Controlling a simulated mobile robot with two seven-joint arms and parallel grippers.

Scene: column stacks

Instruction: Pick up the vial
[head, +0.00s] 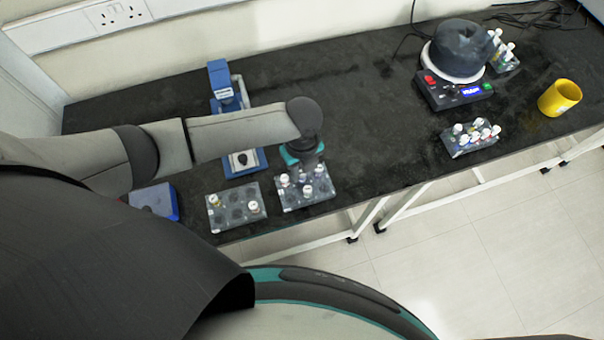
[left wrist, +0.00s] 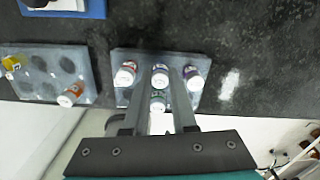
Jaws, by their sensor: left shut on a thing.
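My left gripper (head: 306,160) reaches down over the right-hand of two grey racks (head: 290,203) near the front edge of the dark bench. Several white-capped vials stand in that rack. In the left wrist view the two fingers (left wrist: 160,76) are shut on a vial with a white cap and a dark blue label (left wrist: 160,72), which appears to be at the rack. A green-labelled vial (left wrist: 157,101) shows between the fingers nearer the palm. A red-labelled vial (left wrist: 126,73) and a purple-labelled vial (left wrist: 193,77) stand on either side. My right gripper is not seen.
A second grey rack (head: 233,221) with a few vials and empty holes stands to the left. A blue device (head: 221,80) is behind my arm. Further right are another vial rack (head: 468,147), a dark mixer (head: 458,94) and a yellow mug (head: 559,98). The middle bench is clear.

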